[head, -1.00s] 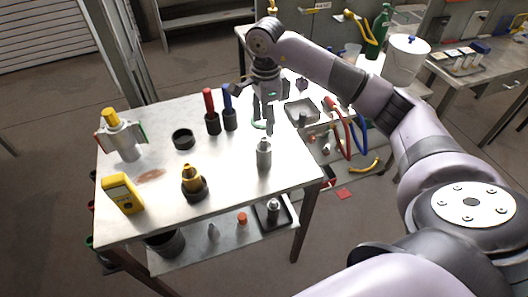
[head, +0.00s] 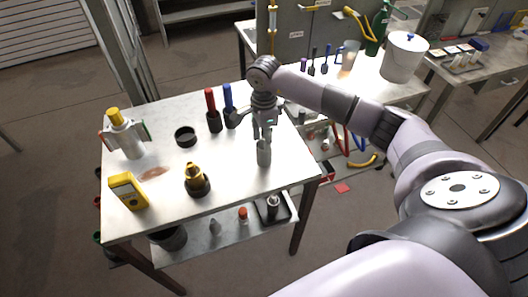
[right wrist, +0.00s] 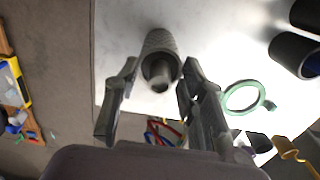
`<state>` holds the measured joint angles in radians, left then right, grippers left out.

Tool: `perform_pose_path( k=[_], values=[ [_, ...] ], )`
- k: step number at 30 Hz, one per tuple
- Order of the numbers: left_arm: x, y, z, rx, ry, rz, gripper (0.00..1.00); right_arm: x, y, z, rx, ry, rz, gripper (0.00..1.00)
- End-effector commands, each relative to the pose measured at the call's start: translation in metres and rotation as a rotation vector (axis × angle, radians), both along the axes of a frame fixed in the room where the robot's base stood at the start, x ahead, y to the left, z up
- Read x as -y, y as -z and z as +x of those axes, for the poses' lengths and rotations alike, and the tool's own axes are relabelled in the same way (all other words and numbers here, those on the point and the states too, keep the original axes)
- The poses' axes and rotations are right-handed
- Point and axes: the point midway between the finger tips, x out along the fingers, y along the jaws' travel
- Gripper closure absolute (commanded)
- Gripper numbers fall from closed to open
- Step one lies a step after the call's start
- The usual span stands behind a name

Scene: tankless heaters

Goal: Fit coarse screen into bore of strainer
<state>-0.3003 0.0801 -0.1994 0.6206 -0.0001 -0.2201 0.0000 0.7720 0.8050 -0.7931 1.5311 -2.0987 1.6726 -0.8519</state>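A grey upright cylinder (head: 264,154) with a mesh-like side, seemingly the coarse screen, stands near the table's right edge. My right gripper (head: 264,137) is over its top, fingers pointing down. In the right wrist view the cylinder (right wrist: 160,48) lies between the spread fingertips (right wrist: 160,68), with a gap visible at the left finger; the gripper looks open. A silver body with a yellow top (head: 125,140) stands at the table's left, and a brass-coloured fitting on a dark base (head: 197,182) stands at the front. I cannot tell which is the strainer. My left gripper is not in view.
Red (head: 211,108) and blue (head: 228,104) handled tools stand left of my gripper. A black ring (head: 185,136) and a yellow meter (head: 128,191) are on the table (head: 230,178). A green ring (right wrist: 240,97) lies near the gripper. The middle front is mostly clear.

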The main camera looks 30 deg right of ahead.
Motion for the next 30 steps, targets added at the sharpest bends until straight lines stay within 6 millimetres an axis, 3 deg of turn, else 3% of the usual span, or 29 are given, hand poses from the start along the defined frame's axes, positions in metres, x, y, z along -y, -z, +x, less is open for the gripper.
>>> perform_pose_path(
  k=[15,30],
  values=[
    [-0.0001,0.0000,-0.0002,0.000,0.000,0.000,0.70,0.0003,-0.0006,0.0000,0.000,0.001,0.000,0.99],
    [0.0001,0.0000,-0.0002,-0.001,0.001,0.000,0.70,0.0003,-0.0011,0.0003,0.001,0.001,0.000,1.00]
  ],
)
